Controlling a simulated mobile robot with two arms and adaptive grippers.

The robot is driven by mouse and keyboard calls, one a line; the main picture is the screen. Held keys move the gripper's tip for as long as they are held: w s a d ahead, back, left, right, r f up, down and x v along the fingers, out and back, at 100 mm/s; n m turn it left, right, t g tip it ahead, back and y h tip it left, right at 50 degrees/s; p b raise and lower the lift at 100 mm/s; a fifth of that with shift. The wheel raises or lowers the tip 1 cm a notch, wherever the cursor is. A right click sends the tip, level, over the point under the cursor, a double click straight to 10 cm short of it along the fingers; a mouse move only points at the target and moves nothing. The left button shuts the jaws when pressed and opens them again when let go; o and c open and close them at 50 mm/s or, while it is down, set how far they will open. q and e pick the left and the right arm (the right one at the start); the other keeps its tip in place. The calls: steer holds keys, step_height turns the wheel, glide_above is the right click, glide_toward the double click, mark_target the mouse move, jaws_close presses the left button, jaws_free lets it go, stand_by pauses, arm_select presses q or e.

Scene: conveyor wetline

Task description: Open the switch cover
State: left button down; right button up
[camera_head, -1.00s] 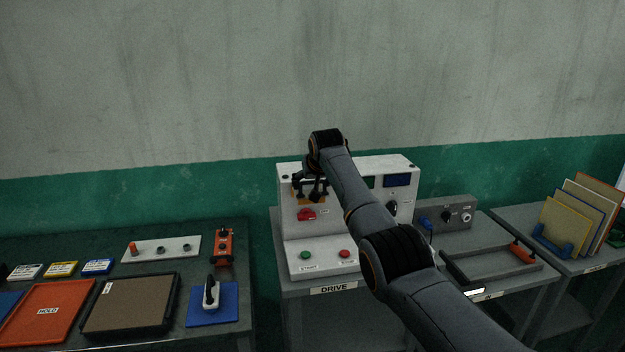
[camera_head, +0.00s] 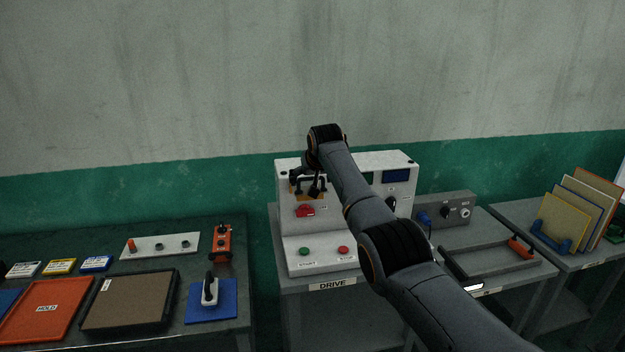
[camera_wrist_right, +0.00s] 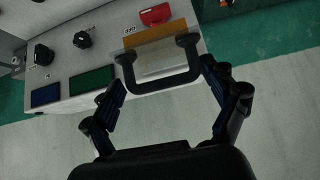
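The switch cover is a pale plate (camera_wrist_right: 160,60) with a black U-shaped handle (camera_wrist_right: 165,86) and an orange-yellow strip (camera_wrist_right: 150,44) along one edge, seen in the right wrist view. It is on the white drive panel (camera_head: 345,172); in the head view my right gripper (camera_head: 312,186) partly hides it. In the wrist view the fingers of my right gripper (camera_wrist_right: 162,80) are spread on either side of the handle, with clear gaps, and hold nothing. The cover looks closed, but its angle is hard to judge. My left gripper is not in view.
A red knob (camera_head: 305,211) sits just below the cover; green (camera_head: 304,251) and red (camera_head: 343,250) buttons are on the lower step. My right arm hides part of the panel. A grey control box (camera_head: 445,209) stands to the right, and a side table with trays is on the left.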

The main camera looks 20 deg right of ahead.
steer(key=shift+r, duration=0.1)
steer(key=shift+s+a+r, duration=0.1)
steer(key=shift+s+r, duration=0.25)
steer(key=shift+r, duration=0.1)
steer(key=v, duration=1)
steer(key=shift+s+r, duration=0.2)
steer(key=shift+s, duration=0.1)
